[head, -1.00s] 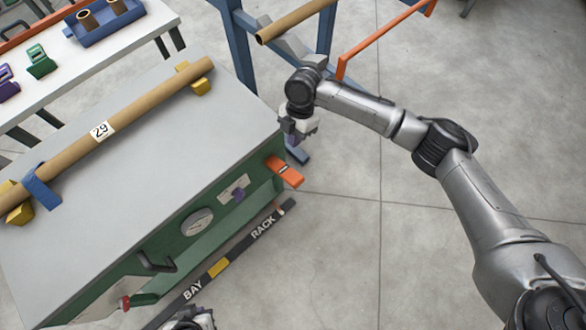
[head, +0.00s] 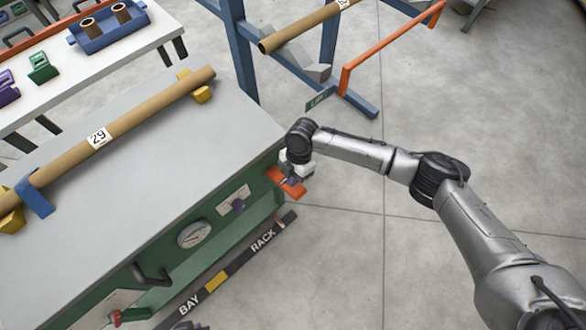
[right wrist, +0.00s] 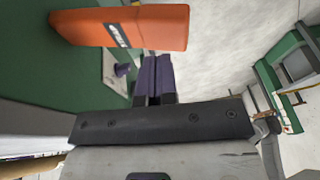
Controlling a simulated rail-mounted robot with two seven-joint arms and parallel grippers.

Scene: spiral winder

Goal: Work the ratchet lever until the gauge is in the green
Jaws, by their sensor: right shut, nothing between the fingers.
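The orange ratchet lever (head: 291,189) sticks out from the right end of the green winder front. It also shows large at the top of the right wrist view (right wrist: 125,27). My right gripper (head: 291,180) is at the lever and partly covers it in the head view. In the right wrist view its purple fingers (right wrist: 154,72) are shut and empty, with tips close to the lever's edge; I cannot tell whether they touch. The round gauge (head: 194,234) is on the green front, left of the lever. Its needle is too small to read. My left gripper is not in view.
A cardboard tube (head: 130,122) marked 29 lies in yellow cradles on the grey winder top (head: 150,175). A purple knob (head: 238,206) sits between gauge and lever. A blue rack (head: 235,50) with an orange rail (head: 390,47) stands behind. The floor at right is clear.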

